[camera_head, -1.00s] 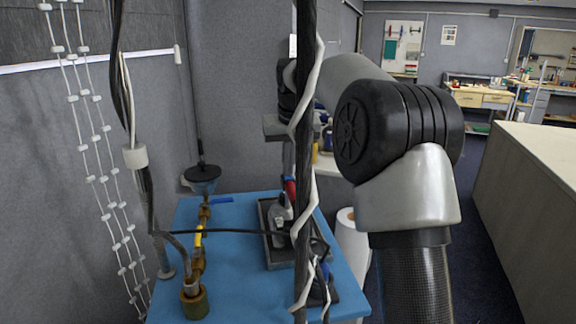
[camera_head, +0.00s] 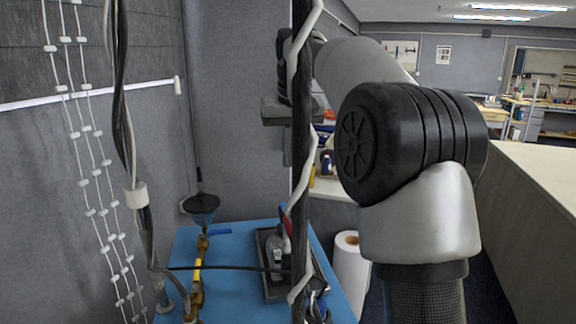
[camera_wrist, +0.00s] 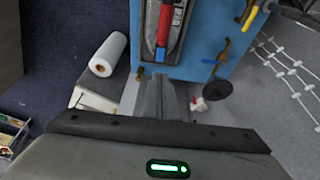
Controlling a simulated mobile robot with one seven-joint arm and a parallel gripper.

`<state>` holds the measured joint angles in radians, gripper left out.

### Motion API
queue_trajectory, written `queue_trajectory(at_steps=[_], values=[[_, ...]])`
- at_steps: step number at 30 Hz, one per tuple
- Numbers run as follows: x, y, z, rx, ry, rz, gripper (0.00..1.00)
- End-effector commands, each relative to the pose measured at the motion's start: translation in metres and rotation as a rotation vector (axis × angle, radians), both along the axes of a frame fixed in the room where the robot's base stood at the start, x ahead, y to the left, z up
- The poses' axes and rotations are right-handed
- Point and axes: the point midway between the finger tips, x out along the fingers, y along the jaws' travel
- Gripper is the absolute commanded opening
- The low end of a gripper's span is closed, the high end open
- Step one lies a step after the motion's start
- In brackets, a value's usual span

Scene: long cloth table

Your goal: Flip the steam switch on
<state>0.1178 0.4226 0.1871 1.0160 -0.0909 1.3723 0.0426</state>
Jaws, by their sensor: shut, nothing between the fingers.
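No part plainly marked as the steam switch can be made out. On the blue table (camera_head: 232,290) stands a brass pipe fitting with a yellow lever (camera_head: 198,272) and a blue lever (camera_head: 220,232). The yellow lever (camera_wrist: 249,14) and blue lever (camera_wrist: 209,62) also show at the upper right in the wrist view. An iron (camera_head: 280,256) with a red handle (camera_wrist: 164,25) lies in a dark tray (camera_head: 265,292). My gripper (camera_wrist: 164,82) is shut and empty, near the table edge below the iron in the wrist view. Cables partly hide the iron in the head view.
A dark funnel-like piece (camera_head: 201,204) stands at the table's back left. A white paper roll (camera_head: 350,262) stands right of the table. Hanging cables (camera_head: 300,150) cross the head view. A long bench (camera_head: 530,190) is at the right.

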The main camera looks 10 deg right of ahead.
Motion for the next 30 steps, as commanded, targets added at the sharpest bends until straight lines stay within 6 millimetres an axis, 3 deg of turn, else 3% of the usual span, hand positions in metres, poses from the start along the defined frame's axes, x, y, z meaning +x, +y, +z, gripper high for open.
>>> queue_trajectory(at_steps=[14, 24, 30], values=[[0.002, 0.0, -0.003, 0.001, -0.019, 0.0, 0.0], [0.031, 0.003, -0.05, 0.015, -0.34, 0.006, 0.0], [0.025, 0.004, -0.075, 0.019, -0.59, 0.005, 0.0]])
